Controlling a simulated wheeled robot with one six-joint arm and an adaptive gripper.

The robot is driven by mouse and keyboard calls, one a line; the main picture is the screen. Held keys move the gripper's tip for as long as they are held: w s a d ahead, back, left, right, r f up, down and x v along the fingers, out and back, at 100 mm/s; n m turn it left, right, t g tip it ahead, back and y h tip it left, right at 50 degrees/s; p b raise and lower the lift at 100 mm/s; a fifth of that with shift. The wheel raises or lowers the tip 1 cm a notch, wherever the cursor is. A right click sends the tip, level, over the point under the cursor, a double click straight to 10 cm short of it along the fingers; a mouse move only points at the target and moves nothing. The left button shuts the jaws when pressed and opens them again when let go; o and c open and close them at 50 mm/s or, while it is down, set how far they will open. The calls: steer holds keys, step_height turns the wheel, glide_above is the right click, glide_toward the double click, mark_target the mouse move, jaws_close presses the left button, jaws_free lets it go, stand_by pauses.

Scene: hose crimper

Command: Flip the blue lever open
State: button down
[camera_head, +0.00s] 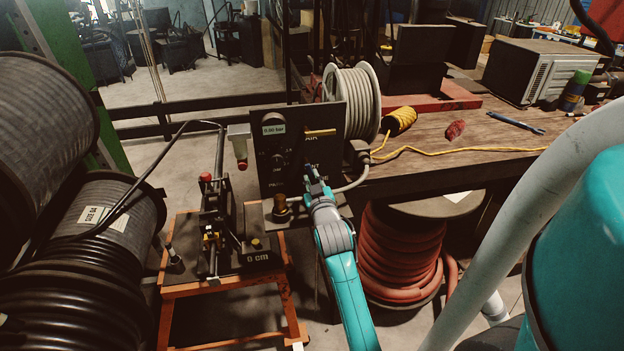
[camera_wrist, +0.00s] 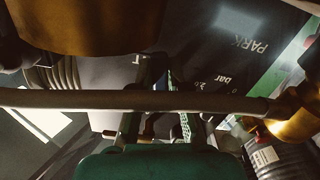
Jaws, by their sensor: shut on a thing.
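My gripper (camera_head: 314,178) is at the lower right front of the black control panel (camera_head: 299,112), below its dial and gauge. In the wrist view, its fingers (camera_wrist: 160,82) reach past a pale hose crossing the picture to the dark panel face (camera_wrist: 215,45), with upside-down lettering. The fingers are closed on a small part at the panel, which fits the blue lever. The lever is mostly hidden by the fingers, and its angle cannot be told.
A brass fitting (camera_head: 281,207) stands left of my gripper. A wooden workbench (camera_head: 480,128) stands right of the panel, above a red hose coil (camera_head: 395,262).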

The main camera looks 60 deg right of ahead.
steer(key=shift+w+a+m, duration=0.2)
steer(key=shift+m, duration=0.6)
steer(key=shift+w+a+m, duration=0.15)
steer(key=shift+w+m, duration=0.05)
steer(key=shift+m, duration=0.6)
steer(key=c, duration=1.1)
jaws_free()
steer(key=v, duration=1.2)
steer(key=shift+f, duration=0.1)
